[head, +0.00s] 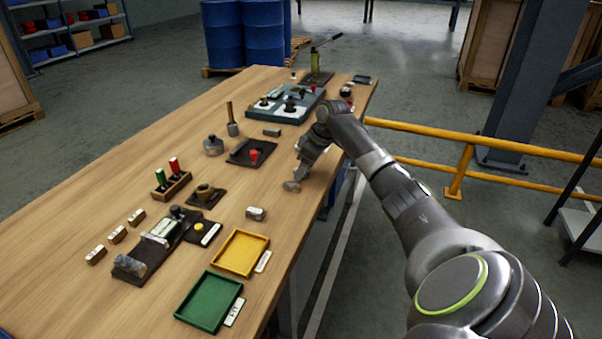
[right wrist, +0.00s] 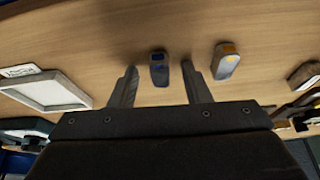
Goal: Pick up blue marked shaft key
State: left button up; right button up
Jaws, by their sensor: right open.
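The blue marked shaft key (right wrist: 159,69) is a small dark grey block with a blue mark on its end. In the right wrist view it lies on the wooden table between the two finger ends of my right gripper (head: 294,180), with a visible gap on each side. The right gripper is open, points down and is low over the table near its right edge. In the head view I cannot tell the key apart from the fingertips. A similar grey block with an orange mark (right wrist: 227,61) lies to the right in the wrist view. My left gripper is not in view.
A pale tray (right wrist: 45,93) lies left in the wrist view. In the head view, a yellow tray (head: 240,252) and a green tray (head: 209,302) lie nearer. A grey block (head: 257,213) and a dark mat with a red knob (head: 254,154) are left of the gripper.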

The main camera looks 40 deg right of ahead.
grip_shut()
notch_tip(320, 180, up, 10)
dwell(0.6)
